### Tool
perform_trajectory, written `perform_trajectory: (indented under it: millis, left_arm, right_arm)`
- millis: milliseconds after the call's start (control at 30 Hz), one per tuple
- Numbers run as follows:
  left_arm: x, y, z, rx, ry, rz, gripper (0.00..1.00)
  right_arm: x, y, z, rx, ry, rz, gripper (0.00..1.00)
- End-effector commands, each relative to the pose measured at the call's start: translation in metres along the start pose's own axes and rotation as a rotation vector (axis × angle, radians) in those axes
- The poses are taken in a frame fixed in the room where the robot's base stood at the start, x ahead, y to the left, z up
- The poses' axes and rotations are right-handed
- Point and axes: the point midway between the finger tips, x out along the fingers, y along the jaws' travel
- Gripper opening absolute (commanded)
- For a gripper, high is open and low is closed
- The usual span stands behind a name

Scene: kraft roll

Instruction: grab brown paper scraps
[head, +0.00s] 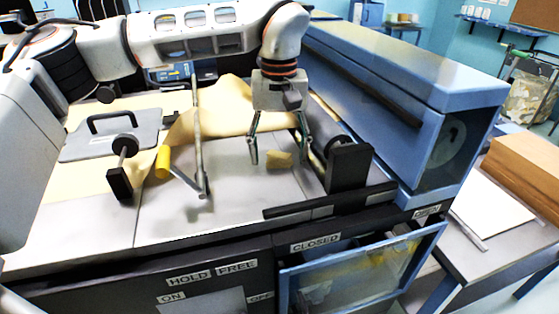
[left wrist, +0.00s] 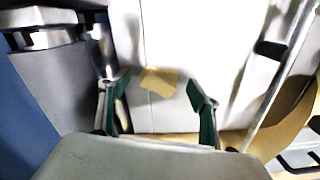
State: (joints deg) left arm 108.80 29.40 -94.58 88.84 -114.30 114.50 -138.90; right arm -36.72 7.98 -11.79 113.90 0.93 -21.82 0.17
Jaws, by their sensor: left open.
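A small brown paper scrap (head: 279,159) lies on the grey machine bed in the head view. In the left wrist view the scrap (left wrist: 159,81) shows between and beyond the fingertips. My left gripper (head: 280,158) is open and points down just above the bed, with its fingers on either side of the scrap; it also shows in the left wrist view (left wrist: 160,90). I cannot tell the exact height of the fingertips. A larger sheet of brown paper (head: 228,108) lies curled behind the gripper. My right gripper is not in view.
A blue machine housing (head: 410,80) with a black roller block (head: 348,168) stands right of the gripper. A metal lever (head: 198,140), a yellow handle (head: 162,161) and a grey plate with a handle (head: 110,135) are to the left. An open blue-framed bin (head: 365,270) is in front.

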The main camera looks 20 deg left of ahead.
Motion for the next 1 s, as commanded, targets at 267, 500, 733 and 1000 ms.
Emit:
perform_trajectory:
  millis: [267, 500, 733, 1000]
  left_arm:
    - [-0.001, 0.0, 0.0, 0.0, 0.002, 0.002, 0.39]
    - [-0.001, 0.0, 0.0, 0.0, 0.002, 0.001, 0.32]
    - [-0.004, 0.0, 0.0, 0.0, 0.003, 0.001, 0.32]
    - [-0.035, 0.001, 0.0, -0.001, 0.007, 0.003, 0.32]
  right_arm:
    - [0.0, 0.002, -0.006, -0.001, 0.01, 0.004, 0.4]
    - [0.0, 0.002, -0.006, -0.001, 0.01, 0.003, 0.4]
    - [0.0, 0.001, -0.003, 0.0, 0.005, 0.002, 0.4]
    - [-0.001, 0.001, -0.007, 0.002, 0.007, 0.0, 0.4]
